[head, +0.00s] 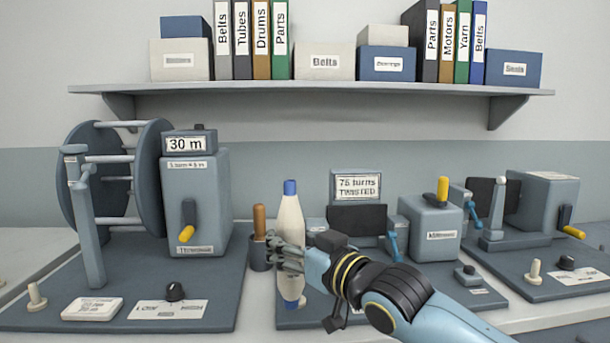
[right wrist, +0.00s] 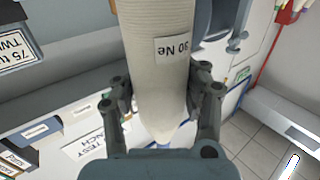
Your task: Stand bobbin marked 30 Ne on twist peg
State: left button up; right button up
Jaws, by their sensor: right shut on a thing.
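The bobbin (head: 291,215) is cream with a blue tip and stands about upright in the head view. In the right wrist view its label reads 30 Ne (right wrist: 172,47). My right gripper (head: 288,257) is shut around its middle; in the right wrist view the gripper's fingers (right wrist: 160,98) press on both sides. The bobbin's lower end is in front of the middle twist station's dark base (head: 400,316). I cannot tell whether it touches a peg there. A pale bit shows beside its foot. My left gripper is not in view.
A pot with a wooden-handled tool (head: 259,222) stands close left of the bobbin. A reel winder (head: 195,200) is at left, with a small pale peg (head: 36,297). Another station at right has a pale peg (head: 535,270). A shelf (head: 310,90) with binders runs above.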

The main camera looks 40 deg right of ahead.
jog(key=w+d+r+m+h+p, duration=0.3)
jog(key=w+d+r+h+p, duration=0.2)
jog(key=w+p, duration=0.1)
pick_arm(q)
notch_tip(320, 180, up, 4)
jog(key=b, duration=0.3)
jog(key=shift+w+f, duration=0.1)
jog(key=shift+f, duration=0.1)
pick_arm(e)
jog(key=shift+m+g+h, duration=0.3)
jog(key=shift+g, duration=0.1)
jog(key=f, duration=0.4)
jog(key=shift+d, duration=0.3)
pick_arm(q)
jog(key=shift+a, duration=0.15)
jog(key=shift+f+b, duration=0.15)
jog(key=shift+b, duration=0.2)
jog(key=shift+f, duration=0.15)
pick_arm(e)
jog(key=shift+f, duration=0.1)
pick_arm(q)
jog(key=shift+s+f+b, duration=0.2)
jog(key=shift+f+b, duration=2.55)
jog(key=shift+b, duration=0.15)
pick_arm(e)
jog(key=shift+f, duration=2.55)
jog(key=o, duration=1.5)
